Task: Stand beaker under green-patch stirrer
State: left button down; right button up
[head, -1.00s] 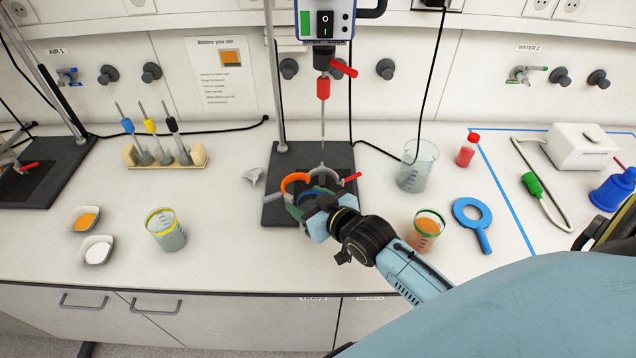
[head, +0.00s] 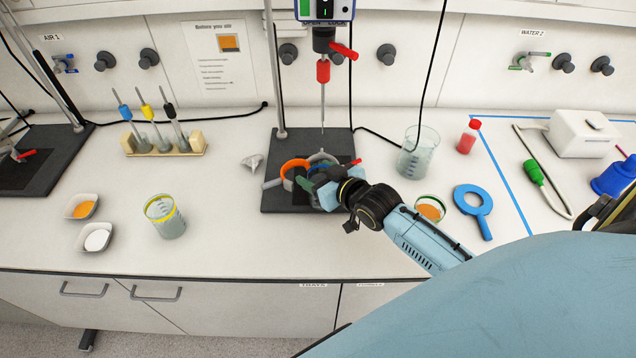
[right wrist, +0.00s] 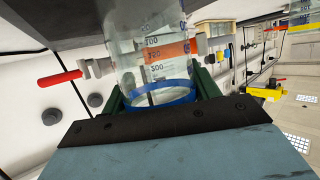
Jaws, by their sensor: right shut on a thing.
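My right gripper (head: 320,186) is shut on a clear beaker with a blue rim band (right wrist: 163,94), mostly hidden by the gripper in the head view. The beaker is over the dark base plate (head: 277,202) of the middle stand, beside an orange arc-shaped piece (head: 292,164) of the clamp. In the right wrist view, orange shows behind the glass. I cannot tell whether the beaker touches the plate. The stirrer with the green patch (head: 304,8) is above, its thin shaft (head: 322,108) pointing down behind the beaker. My left gripper is out of view.
A red-handled clamp knob (head: 350,163) is close to the gripper. A yellow-rimmed beaker (head: 165,218) is left.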

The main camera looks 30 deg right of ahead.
aim_at(318, 158)
jog(key=shift+w+d+f+b, duration=0.1)
jog(key=shift+w+d+b, duration=0.3)
jog(key=shift+w, duration=0.2)
jog(key=shift+w+d+f+b, duration=0.1)
jog(key=shift+w+d+b, duration=0.1)
jog(key=shift+w+d, duration=0.3)
jog(key=shift+w+d+r+b, duration=0.1)
jog(key=shift+w+d+b, duration=0.15)
jog(key=shift+w, duration=0.5)
jog(key=shift+w+d+f+b, duration=0.1)
jog(key=shift+w+d+b, duration=0.1)
jog(key=shift+w+d, duration=0.3)
jog(key=shift+w+a, duration=0.15)
jog(key=shift+f, duration=0.25)
jog(key=o, duration=1.3)
jog(key=shift+c, duration=0.2)
jog(key=shift+f, duration=0.1)
jog(key=v, duration=1.3)
jog(key=shift+s+p, duration=0.25)
jog(key=shift+p, duration=0.1)
